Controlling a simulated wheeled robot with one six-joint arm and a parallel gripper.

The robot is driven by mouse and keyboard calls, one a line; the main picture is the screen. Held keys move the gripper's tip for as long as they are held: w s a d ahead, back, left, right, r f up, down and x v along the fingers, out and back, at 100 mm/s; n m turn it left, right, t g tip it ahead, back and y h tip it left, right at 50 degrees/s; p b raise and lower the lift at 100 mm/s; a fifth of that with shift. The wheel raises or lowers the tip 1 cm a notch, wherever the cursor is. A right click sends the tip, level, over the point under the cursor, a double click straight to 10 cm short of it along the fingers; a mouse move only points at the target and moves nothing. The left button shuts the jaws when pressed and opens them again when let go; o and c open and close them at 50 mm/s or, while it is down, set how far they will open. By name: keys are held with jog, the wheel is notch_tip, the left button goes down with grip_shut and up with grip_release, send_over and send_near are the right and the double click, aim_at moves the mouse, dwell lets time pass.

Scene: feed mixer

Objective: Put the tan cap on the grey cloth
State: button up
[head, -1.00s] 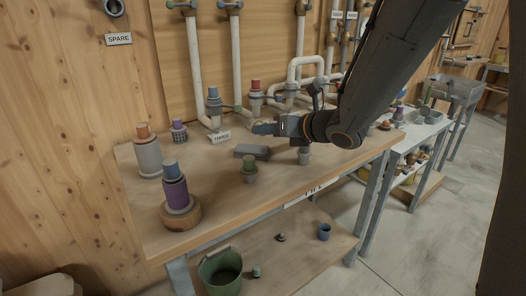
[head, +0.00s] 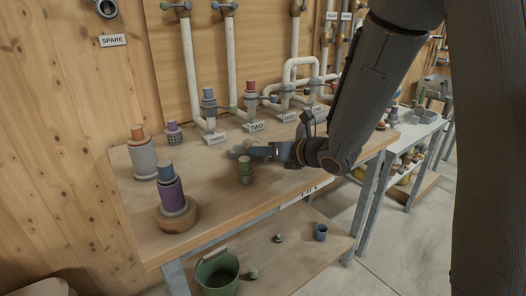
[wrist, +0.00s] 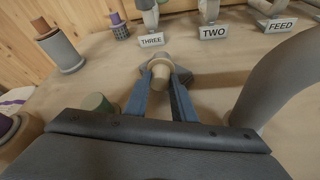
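The tan cap (wrist: 160,76) is between the two blue fingertips of my gripper (wrist: 162,80) in the wrist view, with a finger against each side. My gripper (head: 250,151) is low over the workbench in the head view, and its fingers largely hide the cap there. The grey cloth (wrist: 184,76) shows in the wrist view as a dark grey patch behind and below the fingertips, mostly covered by them. I cannot tell whether the cap touches the cloth.
A green-topped fitting (head: 245,172) stands close in front of my gripper. A purple fitting on a round wooden base (head: 177,216) and an orange-topped grey cylinder (head: 142,158) stand at the left. Pipes with signs THREE (head: 216,139) and TWO (head: 256,127) line the back.

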jog(key=shift+o, duration=0.8)
jog(key=shift+r, duration=0.1)
jog(key=shift+s+d+r, duration=0.2)
jog(key=shift+s+d, duration=0.05)
jog(key=shift+d, duration=0.05)
jog(key=v, duration=1.1)
jog(key=d+f+m+h, duration=0.1)
jog(key=d+m, duration=0.1)
jog(key=w+d+m+h, duration=0.1)
jog(key=d+m, duration=0.1)
jog(key=m, duration=0.1)
jog(key=d+f+m+h, duration=0.1)
jog(key=d+m+h, duration=0.1)
jog(key=m, duration=0.1)
jog(key=shift+w+d+f, duration=0.2)
jog(key=shift+w+f, duration=0.05)
jog(key=shift+f, duration=0.1)
jog(key=s+d+f+m+g+h, duration=0.35)
jog(key=s+d+m, duration=0.25)
jog(key=m, duration=0.6)
jog(key=s+d+f+m+g+h, duration=0.35)
jog(key=s+d+m, duration=0.2)
jog(key=m, duration=0.65)
jog(key=s+a+m+g+y, duration=0.2)
jog(key=s+a+m+g, duration=0.1)
jog(key=s+m, duration=0.7)
jog(key=shift+s+a+f, duration=0.2)
jog(key=shift+a+f, duration=0.15)
jog(key=shift+f, duration=0.1)
